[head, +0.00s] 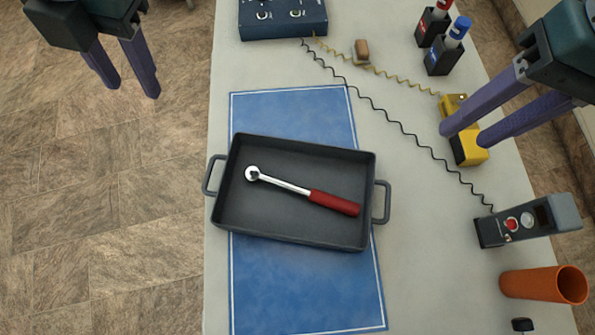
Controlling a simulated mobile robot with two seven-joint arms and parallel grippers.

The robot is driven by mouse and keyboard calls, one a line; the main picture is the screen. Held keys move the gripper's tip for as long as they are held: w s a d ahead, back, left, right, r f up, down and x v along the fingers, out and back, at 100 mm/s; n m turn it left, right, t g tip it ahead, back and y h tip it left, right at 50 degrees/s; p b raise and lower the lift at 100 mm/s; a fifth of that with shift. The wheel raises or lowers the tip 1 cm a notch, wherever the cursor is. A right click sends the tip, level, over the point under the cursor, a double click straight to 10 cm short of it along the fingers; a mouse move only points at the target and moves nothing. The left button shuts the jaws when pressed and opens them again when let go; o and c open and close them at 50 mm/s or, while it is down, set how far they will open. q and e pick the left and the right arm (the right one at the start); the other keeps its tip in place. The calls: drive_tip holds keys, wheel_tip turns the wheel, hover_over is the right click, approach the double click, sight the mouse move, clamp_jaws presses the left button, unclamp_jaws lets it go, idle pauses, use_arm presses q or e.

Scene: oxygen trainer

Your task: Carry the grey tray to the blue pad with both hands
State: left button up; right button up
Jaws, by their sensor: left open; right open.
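The dark grey tray (300,232) lies slightly turned across the blue pad (300,290). Its left handle (207,175) and right handle (386,202) stick out past the pad's edges. A ratchet wrench with a red grip (334,203) lies inside the tray. My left gripper (132,92) is open and empty, over the floor to the upper left of the tray, apart from it. My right gripper (460,136) is open at the upper right, away from the tray, in front of a yellow device (469,151). I cannot tell whether it touches that device.
A blue box (283,22) stands at the back with coiled cords running right. A small brown block (361,50), two marker holders (438,55), a grey handheld device (527,221) and an orange cup (543,284) are on the table (430,270). Floor lies left.

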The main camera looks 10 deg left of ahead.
wheel_tip(320, 180, up, 11)
drive_tip(key=d, duration=0.2)
drive_tip(key=shift+d, duration=0.15)
drive_tip(key=shift+f, duration=0.1)
idle(0.3)
